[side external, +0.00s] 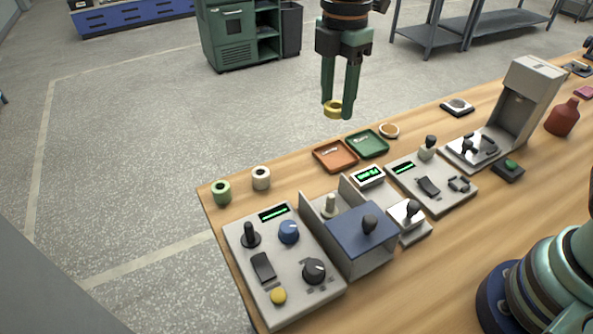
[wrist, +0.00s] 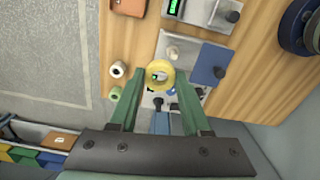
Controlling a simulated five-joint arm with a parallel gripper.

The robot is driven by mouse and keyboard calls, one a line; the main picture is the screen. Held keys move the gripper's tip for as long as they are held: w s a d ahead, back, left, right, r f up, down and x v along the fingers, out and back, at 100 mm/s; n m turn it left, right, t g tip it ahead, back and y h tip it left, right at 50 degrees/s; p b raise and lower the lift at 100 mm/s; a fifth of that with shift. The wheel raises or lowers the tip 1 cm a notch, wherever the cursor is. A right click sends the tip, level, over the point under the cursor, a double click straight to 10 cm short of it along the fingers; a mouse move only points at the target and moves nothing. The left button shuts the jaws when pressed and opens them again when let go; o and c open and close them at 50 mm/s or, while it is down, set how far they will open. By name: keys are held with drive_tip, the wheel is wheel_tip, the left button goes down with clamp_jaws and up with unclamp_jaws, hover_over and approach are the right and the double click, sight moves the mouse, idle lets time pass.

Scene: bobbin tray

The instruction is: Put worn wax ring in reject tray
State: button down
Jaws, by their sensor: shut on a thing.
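A yellow wax ring (side external: 332,113) hangs between the fingertips of my gripper (side external: 337,105), which is shut on it, high above the back edge of the bench. The ring also shows in the wrist view (wrist: 159,63), with its hole facing the camera. An orange tray (side external: 324,167) and a green tray (side external: 357,155) lie side by side on the bench, lower in the side view than the ring. Both look empty apart from labels that are too small to read. In the wrist view the orange tray (wrist: 128,8) shows only partly, at the top edge.
A tan ring-shaped item (side external: 388,130) lies beside the green tray. A green bobbin (side external: 221,192) and a white bobbin (side external: 261,178) stand at the left. Control boxes with knobs and a blue-lidded box (side external: 362,240) crowd the front. A tall grey machine (side external: 530,95) stands right.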

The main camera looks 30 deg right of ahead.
hover_over(335, 157)
drive_tip(key=f, duration=0.2)
wheel_tip(335, 157, down, 15)
drive_tip(key=shift+r, duration=0.15)
drive_tip(key=shift+f, duration=2.35)
drive_tip(key=shift+f, duration=0.1)
drive_tip(key=c, duration=0.6)
unclamp_jaws()
drive_tip(key=shift+c, duration=0.2)
